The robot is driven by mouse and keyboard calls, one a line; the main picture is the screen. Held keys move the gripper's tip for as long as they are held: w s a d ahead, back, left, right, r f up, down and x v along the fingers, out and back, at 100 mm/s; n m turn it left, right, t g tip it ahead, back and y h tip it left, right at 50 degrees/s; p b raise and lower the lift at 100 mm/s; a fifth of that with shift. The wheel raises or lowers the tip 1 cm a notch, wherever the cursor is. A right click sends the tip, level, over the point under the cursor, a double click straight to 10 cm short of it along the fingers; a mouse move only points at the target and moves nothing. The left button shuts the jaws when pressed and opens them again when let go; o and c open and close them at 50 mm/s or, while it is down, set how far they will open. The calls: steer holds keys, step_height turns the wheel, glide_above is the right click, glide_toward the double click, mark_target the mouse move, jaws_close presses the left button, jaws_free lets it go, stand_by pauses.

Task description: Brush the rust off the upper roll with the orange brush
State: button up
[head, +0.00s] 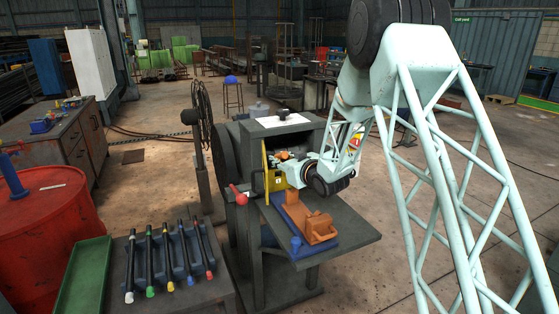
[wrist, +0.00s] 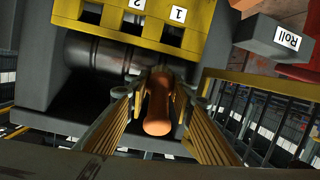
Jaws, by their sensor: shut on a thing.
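My gripper (wrist: 157,88) is shut on the orange brush (wrist: 158,115), with the rounded handle end toward the wrist camera. The brush's far end points into the machine, and its bristles are hidden. A dark metal roll (wrist: 105,60) lies beside and beyond the brush in the wrist view. I cannot tell whether it is the upper roll, nor whether the brush touches it. In the head view my gripper (head: 290,168) reaches into the machine opening beside a yellow plate, and the arm's wrist covers part of the opening.
A yellow guard (wrist: 160,22) numbered 1 and 2 stands close to the gripper. A grey block labelled Roll (wrist: 272,38) is to its right. An orange holder (head: 318,228) sits on a blue base on the machine's table (head: 350,238). A red-knobbed lever (head: 238,194) stands left.

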steer(key=shift+w+a, duration=0.2)
steer(key=shift+w, duration=0.25)
stand_by(1.0)
steer(key=shift+d, duration=0.1)
steer(key=d, duration=0.1)
steer(key=w+d, duration=0.1)
steer(key=d, duration=0.1)
steer(key=shift+w+d, duration=0.2)
steer(key=shift+w, duration=0.2)
stand_by(0.6)
steer(key=shift+w+d, duration=0.5)
steer(key=shift+d, duration=0.35)
steer(key=shift+w+d, duration=0.5)
steer(key=shift+d, duration=0.35)
steer(key=shift+d, duration=0.15)
steer(key=shift+w+d, duration=0.5)
steer(key=shift+d, duration=0.3)
steer(key=shift+w+d, duration=0.5)
steer(key=shift+d, duration=0.3)
steer(key=shift+s, duration=0.1)
